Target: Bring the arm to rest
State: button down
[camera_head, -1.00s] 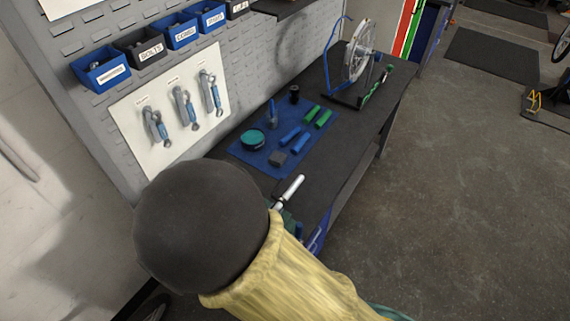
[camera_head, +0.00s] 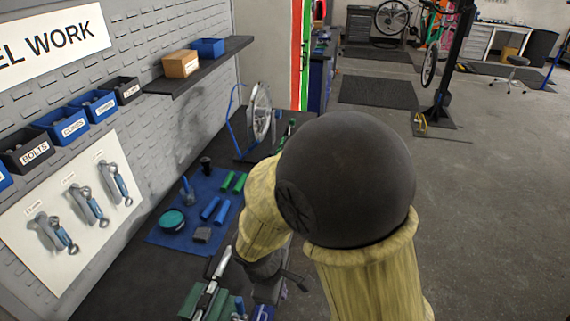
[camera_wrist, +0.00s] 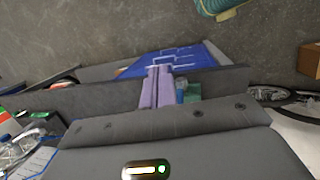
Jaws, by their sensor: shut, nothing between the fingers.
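In the head view my arm (camera_head: 365,275), yellow with a large dark round joint cap, rises bent in front of the workbench. Its yellow forearm runs down behind the cap to a dark wrist over the bench's near end. The fingertips are hard to make out there. In the wrist view my gripper (camera_wrist: 158,72) shows as two pale purple fingers side by side, shut and empty, beyond the grey gripper body. A blue panel shows behind the fingertips.
The workbench (camera_head: 125,265) carries a blue mat (camera_head: 165,238) with small tools and a wheel in a truing stand (camera_head: 260,112). A pegboard with bins and hanging wrenches (camera_head: 90,205) stands at left. Open floor (camera_head: 480,220) lies at right.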

jog(key=d+r+m+y+b, duration=0.1)
jog(key=d+r+m, duration=0.1)
jog(key=d+m, duration=0.5)
jog(key=d+r+m+t+y+b, duration=0.1)
jog(key=d+m, duration=0.7)
jog(key=d, duration=0.1)
jog(key=shift+s+d+r, duration=0.15)
jog(key=shift+r, duration=0.25)
